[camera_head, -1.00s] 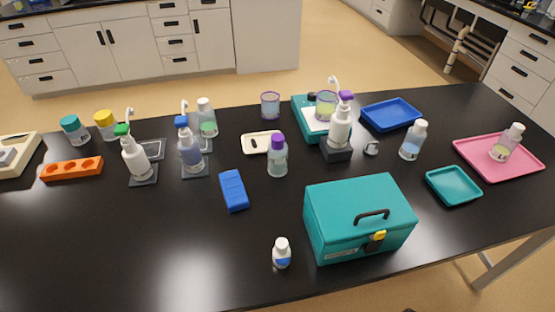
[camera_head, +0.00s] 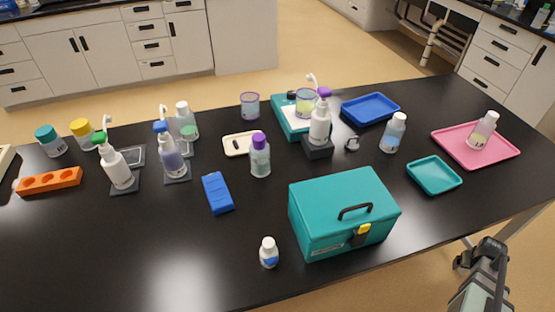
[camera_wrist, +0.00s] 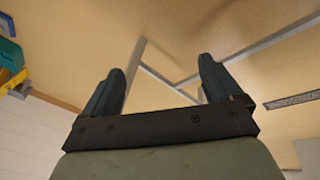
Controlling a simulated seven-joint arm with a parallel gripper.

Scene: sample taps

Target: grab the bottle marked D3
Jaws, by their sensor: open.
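No D3 mark can be read on any bottle. A purple-capped bottle (camera_head: 260,157) stands mid-table. Pump bottles with green (camera_head: 116,167), blue (camera_head: 171,157) and purple (camera_head: 320,124) collars stand on dark bases. My gripper (camera_wrist: 162,72) is open and empty; my arm's end shows beyond the table's front right edge in the head view.
A teal toolbox (camera_head: 320,193) stands at the front. A teal tray (camera_head: 446,179), blue tray (camera_head: 358,103), blue block (camera_head: 217,192) and orange rack (camera_head: 60,179) lie on the black table (camera_head: 120,250). The front left is clear.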

